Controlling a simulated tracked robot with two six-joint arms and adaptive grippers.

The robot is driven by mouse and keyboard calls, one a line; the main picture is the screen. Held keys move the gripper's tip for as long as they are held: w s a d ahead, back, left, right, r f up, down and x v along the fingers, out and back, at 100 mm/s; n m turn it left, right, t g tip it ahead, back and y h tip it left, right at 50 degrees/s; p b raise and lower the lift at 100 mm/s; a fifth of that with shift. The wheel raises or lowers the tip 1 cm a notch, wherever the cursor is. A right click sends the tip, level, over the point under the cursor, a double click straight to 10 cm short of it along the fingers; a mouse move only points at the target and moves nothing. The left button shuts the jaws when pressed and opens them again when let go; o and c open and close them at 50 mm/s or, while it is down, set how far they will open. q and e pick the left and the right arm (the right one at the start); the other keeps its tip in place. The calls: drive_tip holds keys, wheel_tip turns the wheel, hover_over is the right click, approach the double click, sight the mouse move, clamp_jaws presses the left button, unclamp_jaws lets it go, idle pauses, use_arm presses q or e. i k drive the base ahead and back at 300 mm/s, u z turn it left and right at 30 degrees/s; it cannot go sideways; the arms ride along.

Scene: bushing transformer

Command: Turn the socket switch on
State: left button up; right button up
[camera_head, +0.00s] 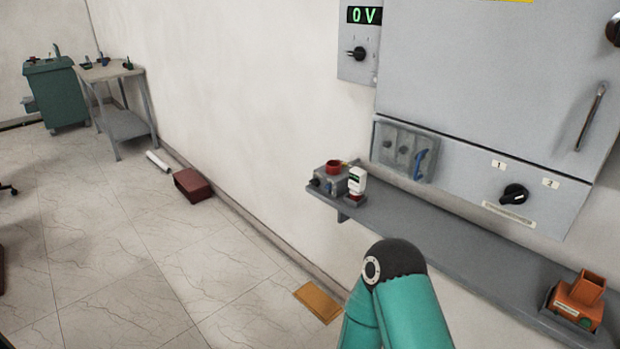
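A grey cabinet (490,70) hangs on the wall at the right. On its lower left is a small grey panel (404,152) with two round fittings and a blue handle (421,164). To its right is a black rotary knob (514,194) between labels 1 and 2. A box left of the cabinet has a green display (364,15) reading 0 V and a black knob (356,53). I cannot tell which of these is the socket switch. A teal arm of mine with a dark joint shows at the bottom centre. Neither gripper is in view.
A grey shelf (440,240) runs below the cabinet. It holds a grey device with a red top (329,178), a white device (356,182) and an orange device (578,300). A table (108,72) and green cabinet (56,92) stand far left. Much floor is clear.

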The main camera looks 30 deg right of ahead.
sight(315, 182)
drive_tip(key=z, duration=0.2)
drive_tip(key=i, duration=1.4)
drive_tip(key=z, duration=0.1)
